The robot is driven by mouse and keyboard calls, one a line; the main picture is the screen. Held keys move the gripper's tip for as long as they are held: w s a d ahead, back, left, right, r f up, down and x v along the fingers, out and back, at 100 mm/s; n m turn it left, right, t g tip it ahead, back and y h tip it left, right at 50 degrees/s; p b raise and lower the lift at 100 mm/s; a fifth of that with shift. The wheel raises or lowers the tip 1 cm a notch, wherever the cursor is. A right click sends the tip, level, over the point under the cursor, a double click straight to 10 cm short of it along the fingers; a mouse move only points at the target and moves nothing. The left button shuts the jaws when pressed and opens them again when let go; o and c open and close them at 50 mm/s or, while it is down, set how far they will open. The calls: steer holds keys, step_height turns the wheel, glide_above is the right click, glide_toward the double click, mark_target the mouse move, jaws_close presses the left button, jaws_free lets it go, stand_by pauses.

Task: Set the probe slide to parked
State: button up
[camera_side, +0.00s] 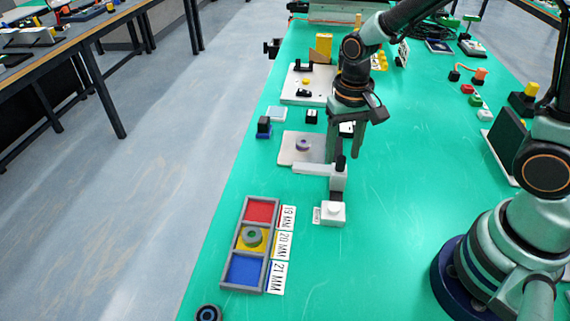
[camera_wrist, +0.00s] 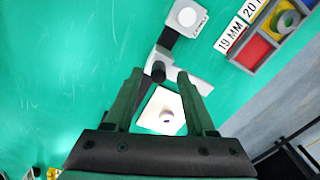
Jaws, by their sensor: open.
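The probe slide is a light grey piece with a black knob (camera_side: 340,163) standing on it. Its grey arm (camera_side: 312,169) reaches left along the front of a pale plate (camera_side: 287,158) with a small purple-grey ring (camera_side: 303,144). A white block with a round top (camera_side: 333,213) is at the near end, with a small label beside it too small to read. My gripper (camera_side: 345,152) points down, open, just above and behind the knob. In the wrist view the knob (camera_wrist: 158,73) appears between the spread fingertips (camera_wrist: 159,77); contact cannot be told.
A grey tray (camera_side: 240,286) with red, yellow and blue compartments stands at the near left, marked 19, 20 and 21 MM. A green ring (camera_side: 252,236) lies in the yellow one. Small blocks (camera_side: 264,128) stand behind left. The green table right of the slide is clear.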

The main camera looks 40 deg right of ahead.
step_height(320, 180, up, 9)
steer(key=shift+r, duration=0.15)
stand_by(0.4)
steer(key=s+d+r+n+t, duration=0.4)
steer(key=s+r+t, duration=0.1)
steer(key=r, duration=0.1)
steer(key=shift+d+n+t, duration=0.2)
steer(key=shift+n+t, duration=0.1)
